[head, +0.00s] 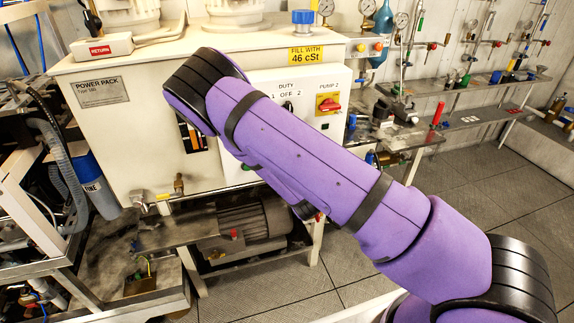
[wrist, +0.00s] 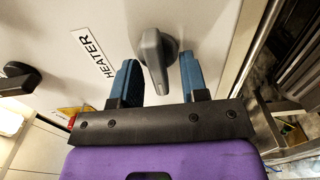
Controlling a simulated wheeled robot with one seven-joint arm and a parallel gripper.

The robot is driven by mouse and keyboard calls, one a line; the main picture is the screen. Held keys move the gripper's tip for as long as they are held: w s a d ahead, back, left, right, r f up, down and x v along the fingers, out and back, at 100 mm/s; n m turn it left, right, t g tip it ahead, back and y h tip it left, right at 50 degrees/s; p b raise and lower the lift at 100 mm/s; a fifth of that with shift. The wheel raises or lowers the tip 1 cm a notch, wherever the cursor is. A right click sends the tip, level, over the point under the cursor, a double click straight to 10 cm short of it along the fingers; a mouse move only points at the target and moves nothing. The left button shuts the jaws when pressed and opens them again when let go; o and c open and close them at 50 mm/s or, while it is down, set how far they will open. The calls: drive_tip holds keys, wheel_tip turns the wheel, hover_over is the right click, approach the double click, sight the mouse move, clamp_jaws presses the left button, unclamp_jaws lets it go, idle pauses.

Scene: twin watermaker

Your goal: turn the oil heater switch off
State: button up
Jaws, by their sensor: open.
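The heater switch, a grey rotary knob (wrist: 155,62), is on the pale panel beside the "HEATER" label (wrist: 92,54) in the wrist view. Its handle lies nearly in line with my fingers, tilted slightly. My gripper (wrist: 159,60) is open, with one blue finger on each side of the knob's handle. Gaps show on both sides, the left one wider near the top, and I see no contact. In the head view my purple arm crosses the power pack (head: 110,140) and hides the heater switch and my gripper.
The "DUTY" switch (head: 288,106) and the red "PUMP 2" switch (head: 328,104) are on the white control box. A black knob (wrist: 18,78) is at the wrist view's left. A bench with valves (head: 470,115) stands to the right. Floor (head: 470,190) is clear there.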

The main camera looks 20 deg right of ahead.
drive_tip(key=shift+s, duration=0.1)
drive_tip(key=s, duration=1)
drive_tip(key=shift+s, duration=0.3)
drive_tip(key=shift+w, duration=0.1)
